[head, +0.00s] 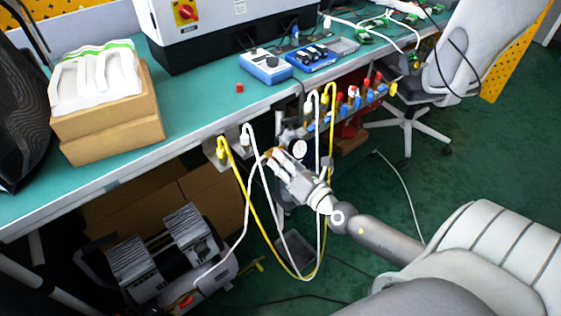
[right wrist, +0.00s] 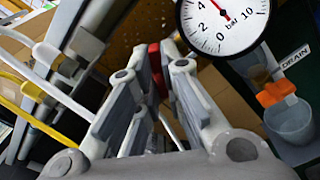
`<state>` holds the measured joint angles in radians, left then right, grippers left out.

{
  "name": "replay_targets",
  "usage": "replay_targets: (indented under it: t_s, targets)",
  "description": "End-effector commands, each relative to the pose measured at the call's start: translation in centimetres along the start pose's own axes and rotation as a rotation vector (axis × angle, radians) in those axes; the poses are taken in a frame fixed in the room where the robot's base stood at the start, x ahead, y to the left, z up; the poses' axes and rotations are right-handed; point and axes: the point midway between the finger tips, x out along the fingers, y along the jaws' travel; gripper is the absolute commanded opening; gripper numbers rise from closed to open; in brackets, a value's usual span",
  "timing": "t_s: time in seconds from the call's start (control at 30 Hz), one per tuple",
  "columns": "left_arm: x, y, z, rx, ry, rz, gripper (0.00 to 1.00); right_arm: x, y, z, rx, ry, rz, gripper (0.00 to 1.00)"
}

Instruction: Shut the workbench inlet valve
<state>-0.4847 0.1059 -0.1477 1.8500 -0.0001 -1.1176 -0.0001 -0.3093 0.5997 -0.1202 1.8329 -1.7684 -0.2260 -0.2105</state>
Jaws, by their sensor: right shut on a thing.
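My right gripper (head: 272,156) reaches in from the right to the bench's front edge, beside a round pressure gauge (head: 299,148). In the right wrist view its fingers (right wrist: 154,75) are closed around a narrow red handle (right wrist: 155,60), which I take to be the inlet valve's handle. The fingers hide most of the handle, and the valve body is hidden. The handle's angle to the pipe cannot be told. The gauge dial (right wrist: 222,20), marked in bar, is just right of the fingers. My left gripper is in neither view.
Yellow and white cables (head: 240,190) hang in loops close to my right gripper. A drain cup with an orange part (right wrist: 276,94) is at the right in the wrist view. A rail of red and blue valves (head: 350,103) runs along the bench edge. A compressor (head: 165,255) stands below.

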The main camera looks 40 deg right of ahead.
Motion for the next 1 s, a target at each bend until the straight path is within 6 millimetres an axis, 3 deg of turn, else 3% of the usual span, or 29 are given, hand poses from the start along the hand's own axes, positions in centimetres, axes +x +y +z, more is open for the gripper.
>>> replay_targets:
  t_s: [0.5, 1.0]
  targets:
    - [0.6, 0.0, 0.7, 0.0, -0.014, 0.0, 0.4, -0.1, 0.0, -0.1, -0.447, 0.003, -0.001, 0.0]
    - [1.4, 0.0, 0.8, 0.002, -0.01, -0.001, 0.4, -0.1, -0.1, -0.1, -0.631, 0.004, 0.0, 0.0]
